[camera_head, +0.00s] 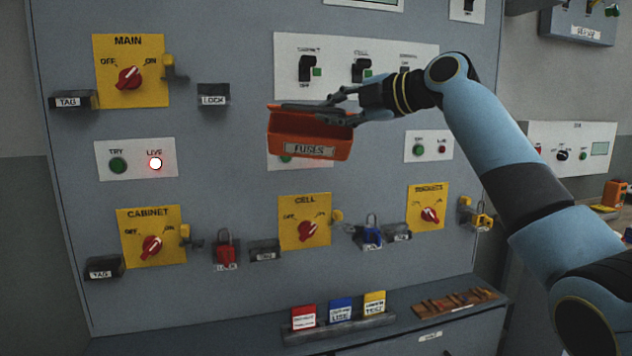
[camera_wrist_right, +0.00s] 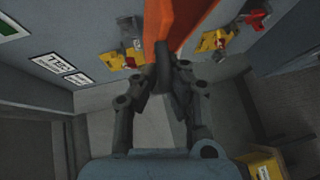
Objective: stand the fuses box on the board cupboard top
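The fuses box (camera_head: 310,137) is an orange open-topped bin with a FUSES label, up in the air in front of the grey board. My right gripper (camera_head: 318,109) is shut on its upper rim from the right, and the box hangs roughly level, slightly tilted. The board cupboard top (camera_head: 235,332) is the dark grey ledge at the foot of the board, well below the box. My left gripper is not in view.
A rack with red, blue and yellow cards (camera_head: 338,318) and a brown wooden rack (camera_head: 455,303) stand on the cupboard top. Its left part looks clear. Red and blue padlocks (camera_head: 226,252), switches and small label holders stick out from the board (camera_head: 215,50).

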